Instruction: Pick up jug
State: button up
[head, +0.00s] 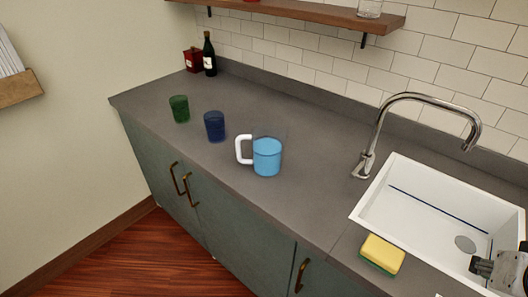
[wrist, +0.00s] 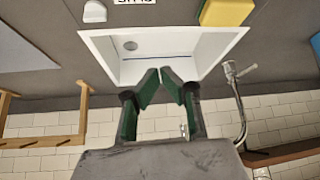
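A jug (head: 267,158) stands upright on the grey countertop in the middle of the head view. It has a light blue lower part, a see-through upper part and a white handle (head: 242,150) on its left side. My gripper (head: 485,268) is at the lower right edge of the head view, over the sink area and well away from the jug. In the wrist view, my gripper (wrist: 161,70) shows two dark fingers with green pads, tips close in the picture, with a gap and nothing held between them.
A dark blue cup (head: 215,126) and a green cup (head: 179,108) stand left of the jug. A white sink (head: 385,205), a tall faucet (head: 372,145) and a yellow sponge (head: 382,252) are to its right. A wooden shelf (head: 310,12) hangs above. The counter around the jug is clear.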

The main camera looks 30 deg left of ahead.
jog(key=o, duration=2.2)
